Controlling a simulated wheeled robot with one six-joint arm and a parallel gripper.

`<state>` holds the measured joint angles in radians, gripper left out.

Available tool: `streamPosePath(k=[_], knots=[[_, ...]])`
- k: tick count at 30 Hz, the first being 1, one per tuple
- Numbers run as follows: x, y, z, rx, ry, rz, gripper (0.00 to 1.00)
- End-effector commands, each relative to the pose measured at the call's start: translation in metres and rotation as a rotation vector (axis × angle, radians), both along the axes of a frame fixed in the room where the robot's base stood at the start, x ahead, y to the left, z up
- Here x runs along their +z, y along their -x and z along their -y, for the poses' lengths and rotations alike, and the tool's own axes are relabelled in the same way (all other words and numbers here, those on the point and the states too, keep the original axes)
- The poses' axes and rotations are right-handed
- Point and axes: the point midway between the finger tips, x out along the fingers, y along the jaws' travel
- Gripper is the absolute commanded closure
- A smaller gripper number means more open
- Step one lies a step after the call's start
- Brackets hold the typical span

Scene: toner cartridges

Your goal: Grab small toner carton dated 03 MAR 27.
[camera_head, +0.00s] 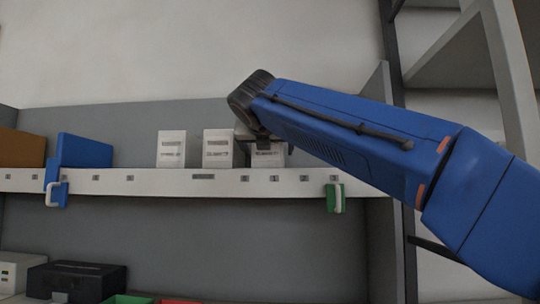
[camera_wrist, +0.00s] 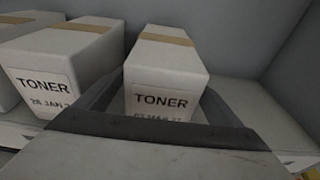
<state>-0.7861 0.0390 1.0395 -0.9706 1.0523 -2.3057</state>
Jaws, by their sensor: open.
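A small white toner carton (camera_wrist: 165,75) with a tan tape strip stands upright in the middle of the wrist view. Its label reads TONER; the date line below is partly hidden by my gripper's dark edge, and I cannot read it surely. My gripper (camera_wrist: 163,92) is open, with one grey finger on each side of this carton; contact is not clear. In the head view my gripper (camera_head: 264,143) is at the rightmost white carton (camera_head: 269,160) and partly covers it. Another toner carton (camera_wrist: 65,65), dated 28 JAN with the year cut off, stands to the left.
A third white carton (camera_wrist: 20,35) is at the wrist view's left edge. The cartons stand on a white shelf (camera_head: 130,182) with a grey back wall. A green tag (camera_head: 335,198) hangs from the shelf edge.

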Motion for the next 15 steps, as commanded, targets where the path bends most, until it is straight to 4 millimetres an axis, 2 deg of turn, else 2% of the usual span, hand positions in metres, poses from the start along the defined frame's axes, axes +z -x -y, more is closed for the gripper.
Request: streamPosePath(k=[9, 15], knots=[[-0.012, -0.039, 0.003, -0.001, 0.000, -0.001, 0.12], [-0.013, -0.041, 0.003, 0.000, -0.001, -0.001, 0.12]])
